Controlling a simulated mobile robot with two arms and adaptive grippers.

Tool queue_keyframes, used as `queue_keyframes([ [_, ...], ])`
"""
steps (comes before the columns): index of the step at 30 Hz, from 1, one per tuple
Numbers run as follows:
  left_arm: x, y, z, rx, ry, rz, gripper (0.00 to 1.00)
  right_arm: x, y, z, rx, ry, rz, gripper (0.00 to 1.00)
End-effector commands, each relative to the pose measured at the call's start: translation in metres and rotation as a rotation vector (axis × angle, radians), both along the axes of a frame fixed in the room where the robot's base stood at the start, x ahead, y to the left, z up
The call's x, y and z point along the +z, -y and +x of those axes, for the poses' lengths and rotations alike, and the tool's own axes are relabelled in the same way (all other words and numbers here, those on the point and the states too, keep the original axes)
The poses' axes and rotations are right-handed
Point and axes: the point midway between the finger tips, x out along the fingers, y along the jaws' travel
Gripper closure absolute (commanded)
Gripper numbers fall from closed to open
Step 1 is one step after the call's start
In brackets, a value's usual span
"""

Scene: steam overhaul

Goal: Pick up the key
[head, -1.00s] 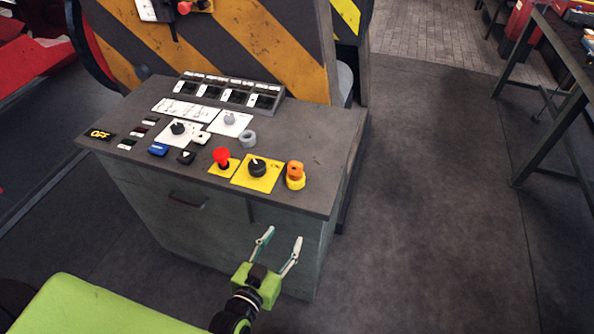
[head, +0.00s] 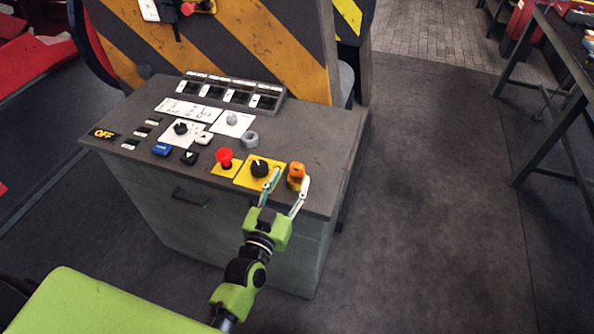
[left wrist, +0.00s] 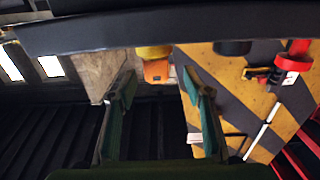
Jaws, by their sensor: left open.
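An orange piece (head: 296,170) on a yellow base stands at the right front corner of the console top; I take it for the key, though its shape is too small to be sure. It also shows in the left wrist view (left wrist: 155,71), upside down and between the fingers. My left gripper (head: 288,184) is open and empty at the console's front edge, just in front of the orange piece. My right gripper is not in view.
Left of the orange piece are a black knob (head: 260,168) on a yellow plate and a red button (head: 224,158). A grey ring-shaped part (head: 250,137) stands behind. A striped panel (head: 250,45) rises at the back. The floor (head: 430,200) to the right is clear.

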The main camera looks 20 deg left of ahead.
Motion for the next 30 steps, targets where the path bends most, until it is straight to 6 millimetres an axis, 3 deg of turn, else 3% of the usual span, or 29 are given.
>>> queue_keyframes([
  [10, 0.001, 0.007, 0.043, -0.001, 0.001, 0.0, 0.54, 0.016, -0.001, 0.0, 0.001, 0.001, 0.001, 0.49],
  [20, -0.001, 0.007, 0.049, -0.001, 0.0, -0.001, 0.54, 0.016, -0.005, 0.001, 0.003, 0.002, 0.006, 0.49],
  [26, -0.001, 0.007, 0.049, -0.001, 0.0, 0.0, 0.98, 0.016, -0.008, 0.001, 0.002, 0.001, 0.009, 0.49],
  [30, -0.001, 0.007, 0.049, -0.001, 0.001, 0.0, 0.98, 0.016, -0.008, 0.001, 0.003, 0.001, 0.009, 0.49],
])
